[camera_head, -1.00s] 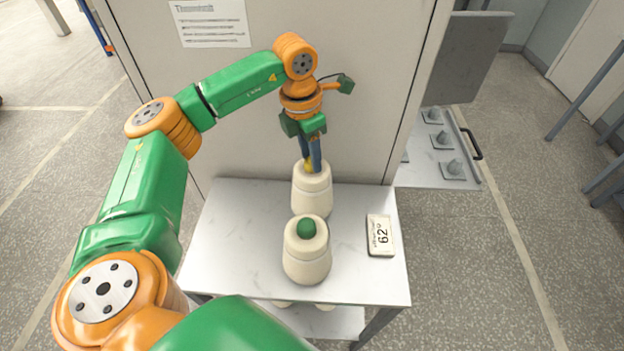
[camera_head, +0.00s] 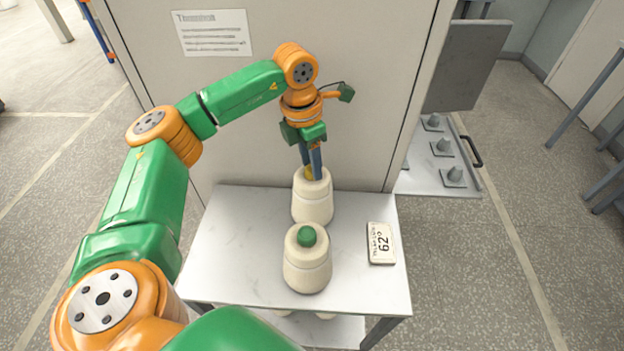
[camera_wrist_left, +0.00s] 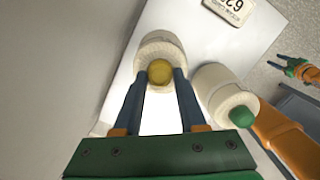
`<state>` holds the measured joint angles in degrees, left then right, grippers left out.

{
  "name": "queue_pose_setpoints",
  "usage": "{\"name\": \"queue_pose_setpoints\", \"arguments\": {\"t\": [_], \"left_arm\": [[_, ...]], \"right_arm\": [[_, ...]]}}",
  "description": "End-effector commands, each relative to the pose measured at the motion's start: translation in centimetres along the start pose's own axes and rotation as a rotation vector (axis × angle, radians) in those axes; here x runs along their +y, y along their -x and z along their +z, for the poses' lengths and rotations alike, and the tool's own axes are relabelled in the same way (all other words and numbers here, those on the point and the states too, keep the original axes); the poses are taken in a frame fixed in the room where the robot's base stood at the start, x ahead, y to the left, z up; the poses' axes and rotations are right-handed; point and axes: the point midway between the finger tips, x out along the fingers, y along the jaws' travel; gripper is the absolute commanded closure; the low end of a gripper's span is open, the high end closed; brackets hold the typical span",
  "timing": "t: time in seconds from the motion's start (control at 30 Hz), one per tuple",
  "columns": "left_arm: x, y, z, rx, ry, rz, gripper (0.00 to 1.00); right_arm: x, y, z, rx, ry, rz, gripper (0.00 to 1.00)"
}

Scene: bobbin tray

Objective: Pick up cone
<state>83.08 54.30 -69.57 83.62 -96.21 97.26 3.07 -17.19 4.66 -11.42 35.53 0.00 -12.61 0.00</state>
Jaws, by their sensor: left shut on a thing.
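A cream cone (camera_head: 312,204) with a yellow tip stands upright at the back of the small white table, near the grey panel. My left gripper (camera_head: 311,173) points down at it from above and is shut on its yellow tip (camera_wrist_left: 160,72), one finger on each side. A second cream cone (camera_head: 307,268) with a green tip stands in front of it; it also shows right of the held cone in the left wrist view (camera_wrist_left: 220,90). The held cone's base looks to be on the table. My right gripper (camera_wrist_left: 280,64) shows small at the right edge of the wrist view; its jaw state is unclear.
A label block (camera_head: 381,243) reading 62 lies on the right of the white table (camera_head: 235,240). The table's left part is clear. A large panel (camera_head: 345,100) with a paper notice stands close behind. A tray (camera_head: 425,180) with several grey pegs is at right, beyond the panel.

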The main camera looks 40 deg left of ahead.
Motion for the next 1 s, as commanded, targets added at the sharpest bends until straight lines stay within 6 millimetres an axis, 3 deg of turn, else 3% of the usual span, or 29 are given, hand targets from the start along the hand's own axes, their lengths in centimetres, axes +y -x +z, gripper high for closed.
{"name": "queue_pose_setpoints", "arguments": {"t": [0.17, 0.47, 0.77, 1.0], "left_arm": [[0.0, 0.5, 0.1, -0.001, 0.000, 0.001, 1.00], [-0.1, 3.1, 0.5, -0.002, -0.001, 0.000, 1.00], [-2.9, 6.2, 1.5, -0.004, -0.005, 0.000, 1.00], [-6.5, 9.5, 2.5, -0.003, -0.006, 0.003, 1.00]], "right_arm": [[0.0, -0.1, 0.0, 0.000, 0.000, 0.000, 0.50], [-0.1, -0.5, 0.0, 0.000, 0.000, -0.001, 0.50], [-0.2, -1.5, 0.1, 0.000, 0.000, -0.003, 0.50], [-0.2, -1.8, 0.1, 0.001, 0.000, -0.003, 0.50]]}}
